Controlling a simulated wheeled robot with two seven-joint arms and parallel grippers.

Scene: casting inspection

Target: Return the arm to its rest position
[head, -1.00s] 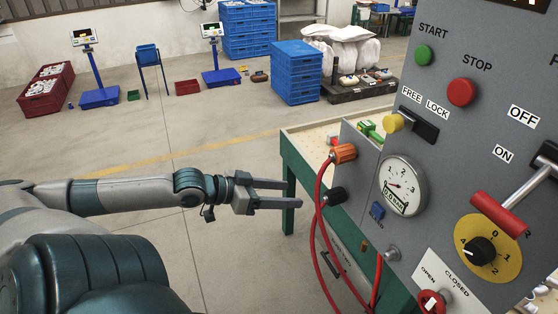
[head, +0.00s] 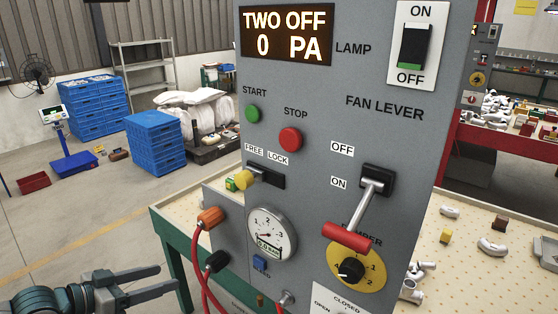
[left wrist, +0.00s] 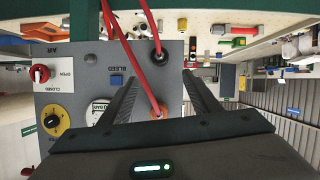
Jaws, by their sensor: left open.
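My left gripper (head: 169,277) is at the lower left of the head view, its two grey fingers apart and nothing between them. It points at the side of the grey control panel (head: 310,175), left of the red hoses (head: 197,262). In the left wrist view, the open fingers (left wrist: 161,80) reach toward the panel face (left wrist: 72,84), with the red hoses showing between them. I cannot judge the gap to the hoses. My right gripper is not in view.
The panel carries a red-handled lever (head: 346,237), a gauge (head: 271,234), a yellow knob (head: 244,180) and a display (head: 286,33) reading "TWO OFF 0 PA". A green-edged table (head: 172,232) stands behind. Blue crates (head: 155,142) stand farther back.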

